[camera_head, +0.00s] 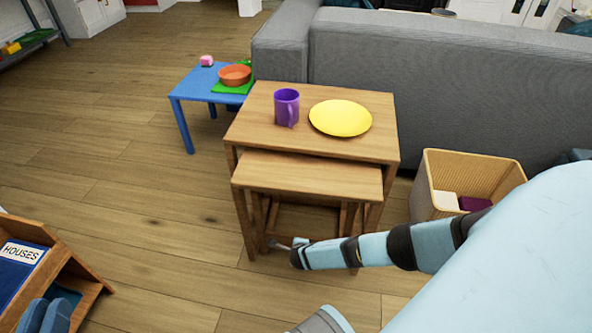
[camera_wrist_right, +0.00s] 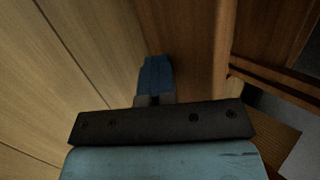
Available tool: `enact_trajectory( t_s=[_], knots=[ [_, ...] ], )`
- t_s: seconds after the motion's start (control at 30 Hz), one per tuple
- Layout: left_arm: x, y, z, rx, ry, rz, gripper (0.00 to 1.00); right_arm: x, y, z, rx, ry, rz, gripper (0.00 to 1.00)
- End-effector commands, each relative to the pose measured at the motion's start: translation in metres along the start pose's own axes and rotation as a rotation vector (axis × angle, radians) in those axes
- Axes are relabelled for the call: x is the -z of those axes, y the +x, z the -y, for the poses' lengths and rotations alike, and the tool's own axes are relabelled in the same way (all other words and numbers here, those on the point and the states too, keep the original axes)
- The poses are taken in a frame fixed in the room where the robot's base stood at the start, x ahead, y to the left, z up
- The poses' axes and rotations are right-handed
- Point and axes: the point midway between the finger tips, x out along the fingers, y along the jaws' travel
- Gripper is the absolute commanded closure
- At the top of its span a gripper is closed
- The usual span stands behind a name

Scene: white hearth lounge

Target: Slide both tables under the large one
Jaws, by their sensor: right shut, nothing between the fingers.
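The large wooden table (camera_head: 255,125) stands by the grey sofa, with a purple mug (camera_head: 286,107) and a yellow plate (camera_head: 340,118) on it. A smaller wooden table (camera_head: 305,174) is partly under it, its top sticking out at the front. More wooden legs and bars show beneath; a third tabletop cannot be made out. My right gripper (camera_head: 283,245) is low by the smaller table's front legs. In the right wrist view, its blue fingers (camera_wrist_right: 155,75) are shut and empty beside a wooden surface; contact is unclear.
A blue table (camera_head: 190,89) with an orange bowl (camera_head: 235,75) is behind left. A wicker basket (camera_head: 446,168) stands close on the right. The grey sofa (camera_head: 410,75) is behind. A wooden book rack (camera_head: 84,275) is front left. Floor left of the tables is clear.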

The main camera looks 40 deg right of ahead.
Motion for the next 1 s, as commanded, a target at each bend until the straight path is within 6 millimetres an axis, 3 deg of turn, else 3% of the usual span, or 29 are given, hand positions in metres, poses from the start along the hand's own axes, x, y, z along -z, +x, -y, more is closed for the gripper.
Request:
enact_trajectory(
  t_s=[0.03,0.5,1.0],
  knots=[
    [-0.002,0.0,0.0,0.0,0.0,0.0,0.85,0.002,0.005,0.009,0.01,0.001,-0.004,1.0],
    [-0.004,-0.001,0.0,0.0,0.001,-0.002,0.85,0.006,0.023,0.035,0.008,0.001,-0.005,1.0],
    [-0.004,-0.001,0.0,0.0,0.001,-0.002,0.85,0.007,0.026,0.04,0.008,0.001,-0.005,1.0]
  ],
)
